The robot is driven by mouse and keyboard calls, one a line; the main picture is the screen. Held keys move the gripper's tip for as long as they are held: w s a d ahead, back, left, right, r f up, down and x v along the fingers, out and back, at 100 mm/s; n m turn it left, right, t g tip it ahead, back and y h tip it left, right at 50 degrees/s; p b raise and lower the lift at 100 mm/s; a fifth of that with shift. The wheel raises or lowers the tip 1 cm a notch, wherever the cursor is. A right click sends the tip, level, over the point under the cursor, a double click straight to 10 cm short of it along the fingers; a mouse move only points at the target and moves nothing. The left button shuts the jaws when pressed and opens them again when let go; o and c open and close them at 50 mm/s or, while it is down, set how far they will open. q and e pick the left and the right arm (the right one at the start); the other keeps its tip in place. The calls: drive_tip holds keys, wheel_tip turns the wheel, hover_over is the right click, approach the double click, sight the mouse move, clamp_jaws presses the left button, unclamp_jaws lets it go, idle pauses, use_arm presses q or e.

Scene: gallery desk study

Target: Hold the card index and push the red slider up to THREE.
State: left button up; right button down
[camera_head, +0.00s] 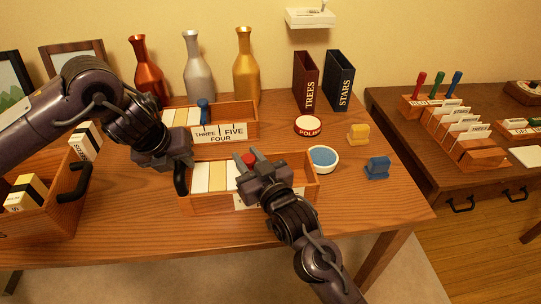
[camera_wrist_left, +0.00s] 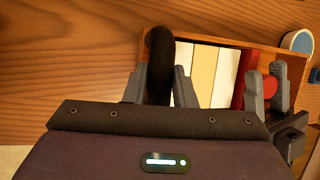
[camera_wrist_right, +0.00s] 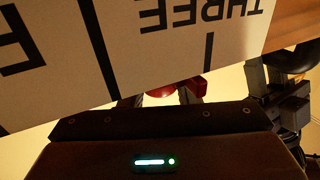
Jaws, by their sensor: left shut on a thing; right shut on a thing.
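The card index is the front wooden box (camera_head: 205,207) with white and cream cards and a black handle (camera_wrist_left: 161,55) at its left end. My left gripper (camera_head: 180,163) is shut on that handle, with one finger on each side in the left wrist view. The red slider (camera_head: 248,159) sticks up among the cards. My right gripper (camera_head: 252,158) is shut on its knob, which also shows between the fingers in the right wrist view (camera_wrist_right: 172,90). A label (camera_wrist_right: 150,50) reading THREE appears upside down there. In the head view my right gripper hides much of the front label.
Behind stands a similar box (camera_head: 240,112) with a blue slider (camera_head: 203,105). Another box with a black handle (camera_head: 73,183) is at the left. A polish tin (camera_head: 308,125), blue-topped dish (camera_head: 323,160), yellow block (camera_head: 358,133) and blue block (camera_head: 377,168) lie right. Bottles stand at the back.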

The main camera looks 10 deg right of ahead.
use_arm(q)
drive_tip(key=shift+d, duration=0.1)
use_arm(e)
drive_tip(key=shift+a, duration=0.2)
drive_tip(key=c, duration=1.1)
unclamp_jaws()
drive_tip(key=shift+d, duration=0.1)
drive_tip(key=v, duration=1.2)
use_arm(q)
drive_tip(key=o, duration=1)
use_arm(e)
drive_tip(key=shift+f, duration=0.1)
use_arm(q)
drive_tip(key=v, duration=1.2)
